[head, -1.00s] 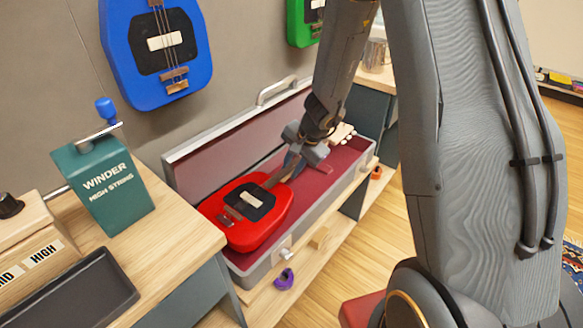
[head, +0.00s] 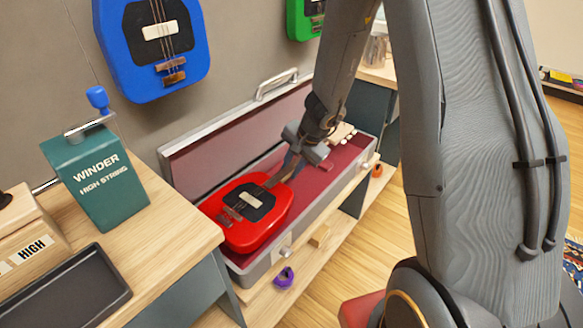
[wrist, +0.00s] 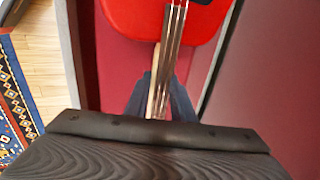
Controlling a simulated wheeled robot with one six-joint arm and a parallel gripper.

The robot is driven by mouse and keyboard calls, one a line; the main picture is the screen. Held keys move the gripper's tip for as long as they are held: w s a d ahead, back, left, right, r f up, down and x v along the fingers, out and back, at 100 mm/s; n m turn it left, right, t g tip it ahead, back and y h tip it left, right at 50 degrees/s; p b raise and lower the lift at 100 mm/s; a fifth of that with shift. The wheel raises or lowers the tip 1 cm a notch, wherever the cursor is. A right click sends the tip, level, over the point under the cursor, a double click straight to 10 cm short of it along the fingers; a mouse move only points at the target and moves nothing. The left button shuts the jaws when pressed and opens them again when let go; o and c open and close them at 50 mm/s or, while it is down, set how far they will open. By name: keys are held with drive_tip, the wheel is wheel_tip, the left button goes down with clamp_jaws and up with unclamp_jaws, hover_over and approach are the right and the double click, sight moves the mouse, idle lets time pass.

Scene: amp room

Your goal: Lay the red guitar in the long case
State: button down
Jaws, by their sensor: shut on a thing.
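The red guitar (head: 246,226) lies in or just above the long case (head: 271,267), its body at the near left end and its neck running toward the far right end. The case is open, with a dark red lining and its lid raised against the wall. My gripper (head: 290,165) is shut on the guitar's neck, inside the case outline. In the wrist view, my fingers (wrist: 158,97) straddle the neck, and the red body (wrist: 135,18) shows beyond them. Whether the body rests fully on the case floor is hidden.
A teal winder box (head: 95,180) and a dark tray (head: 65,290) stand on the wooden counter at left. A blue guitar (head: 152,50) and a green guitar (head: 302,20) hang on the wall. A purple object (head: 284,278) lies on the shelf below the case.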

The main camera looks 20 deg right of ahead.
drive_tip(key=shift+f+b, duration=2.45)
drive_tip(key=shift+b, duration=0.75)
idle(0.4)
idle(0.3)
drive_tip(key=c, duration=1.6)
unclamp_jaws()
drive_tip(key=shift+o, duration=0.8)
drive_tip(key=shift+s, duration=0.1)
drive_tip(key=p+v, duration=0.3)
drive_tip(key=v, duration=0.4)
drive_tip(key=shift+r, duration=0.4)
